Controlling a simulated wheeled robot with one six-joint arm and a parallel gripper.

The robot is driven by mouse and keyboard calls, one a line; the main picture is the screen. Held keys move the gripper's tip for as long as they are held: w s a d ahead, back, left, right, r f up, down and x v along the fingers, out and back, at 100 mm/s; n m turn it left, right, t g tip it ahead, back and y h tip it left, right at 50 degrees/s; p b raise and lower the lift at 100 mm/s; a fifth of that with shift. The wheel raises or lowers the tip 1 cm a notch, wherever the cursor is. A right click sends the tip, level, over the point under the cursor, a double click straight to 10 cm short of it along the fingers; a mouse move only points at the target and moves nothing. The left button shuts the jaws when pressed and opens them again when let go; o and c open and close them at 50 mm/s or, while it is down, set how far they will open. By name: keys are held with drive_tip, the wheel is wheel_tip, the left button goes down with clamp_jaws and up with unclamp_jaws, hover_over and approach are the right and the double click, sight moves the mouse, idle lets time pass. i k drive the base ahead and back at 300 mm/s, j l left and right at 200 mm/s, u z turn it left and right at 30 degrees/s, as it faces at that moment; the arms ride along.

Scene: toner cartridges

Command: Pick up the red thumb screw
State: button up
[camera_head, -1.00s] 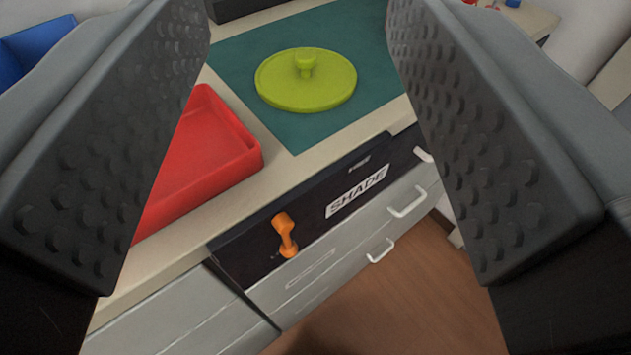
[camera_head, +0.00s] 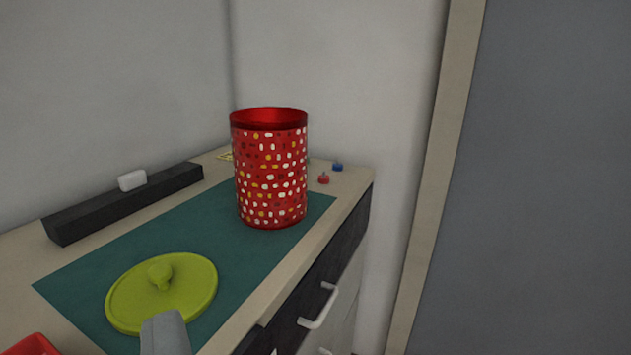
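A small red piece, which looks like the red thumb screw (camera_head: 324,179), stands on the far right end of the counter, near its edge. It is small in the view and its shape is hard to make out. It is just right of the tall red spotted canister and apart from it.
The open-topped red spotted canister (camera_head: 270,178) stands on the green mat (camera_head: 190,215). A lime lid (camera_head: 195,290) lies nearer. A small blue piece (camera_head: 338,167) is behind the red one. A black bar (camera_head: 125,205) lies along the wall. A drawer handle (camera_head: 320,308) juts from the front.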

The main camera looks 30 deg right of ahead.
sight(323, 179)
drive_tip(key=i+l, duration=0.15)
drive_tip(key=l, duration=0.2)
drive_tip(key=i+l, duration=0.1)
drive_tip(key=l, duration=0.25)
drive_tip(key=i+l, duration=0.15)
drive_tip(key=l, duration=0.2)
drive_tip(key=i+l, duration=0.15)
drive_tip(key=l, duration=0.25)
drive_tip(key=i+l, duration=0.15)
drive_tip(key=l, duration=0.2)
